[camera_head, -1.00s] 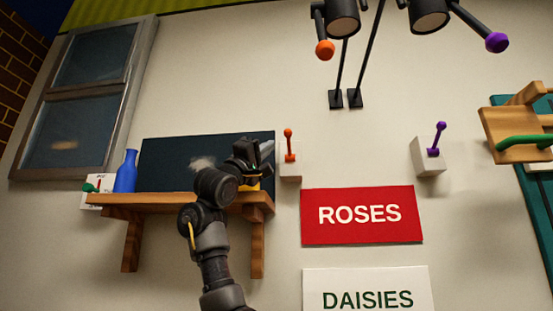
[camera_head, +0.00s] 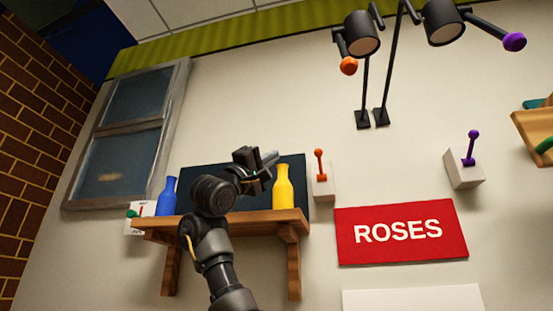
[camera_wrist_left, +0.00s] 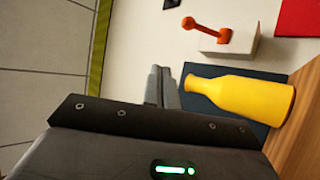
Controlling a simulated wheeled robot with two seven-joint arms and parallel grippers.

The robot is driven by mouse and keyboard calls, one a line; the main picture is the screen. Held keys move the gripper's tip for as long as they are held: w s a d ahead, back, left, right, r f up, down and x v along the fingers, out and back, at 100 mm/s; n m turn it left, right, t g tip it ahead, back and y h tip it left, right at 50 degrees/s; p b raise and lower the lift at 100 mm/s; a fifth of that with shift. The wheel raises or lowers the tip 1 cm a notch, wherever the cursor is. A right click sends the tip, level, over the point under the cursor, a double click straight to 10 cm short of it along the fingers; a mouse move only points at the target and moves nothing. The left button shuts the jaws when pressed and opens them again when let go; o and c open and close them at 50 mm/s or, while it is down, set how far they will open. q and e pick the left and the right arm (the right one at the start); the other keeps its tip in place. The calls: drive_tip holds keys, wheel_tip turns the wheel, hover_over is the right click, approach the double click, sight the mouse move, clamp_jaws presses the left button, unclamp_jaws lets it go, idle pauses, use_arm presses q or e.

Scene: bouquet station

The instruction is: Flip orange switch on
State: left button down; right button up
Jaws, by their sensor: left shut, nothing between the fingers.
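The orange switch (camera_head: 320,165) is a small lever with a ball tip on a pale box (camera_head: 323,188) fixed to the wall, right of the shelf. Its lever points up in the head view. The switch also shows at the top of the left wrist view (camera_wrist_left: 205,31), apart from the fingers. My left gripper (camera_head: 270,158) is shut and empty, in front of the dark panel, left of the switch and above the yellow bottle. The gripper's fingers also show in the left wrist view (camera_wrist_left: 163,88). My right gripper is not in view.
A yellow bottle (camera_head: 283,188) stands on the wooden shelf (camera_head: 220,226) close to my left gripper, with a blue bottle (camera_head: 168,197) at its left. A purple switch (camera_head: 471,150) is farther right. A red ROSES sign (camera_head: 400,233) hangs below. Lamps (camera_head: 362,35) are above.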

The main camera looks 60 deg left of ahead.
sight(320, 164)
use_arm(q)
drive_tip(key=w+n+g+y+p, duration=0.1)
drive_tip(key=p, duration=0.2)
drive_tip(key=w+n+g+y+p, duration=0.1)
drive_tip(key=w+p, duration=0.1)
drive_tip(key=p, duration=0.1)
drive_tip(key=w+n+y+p, duration=0.1)
drive_tip(key=w+p, duration=0.1)
drive_tip(key=p, duration=0.2)
drive_tip(key=shift+w+d+r+n+g, duration=0.15)
drive_tip(key=shift+r+n+g, duration=0.15)
drive_tip(key=shift+n+g, duration=0.1)
drive_tip(key=p+x, duration=1)
drive_tip(key=p, duration=0.1)
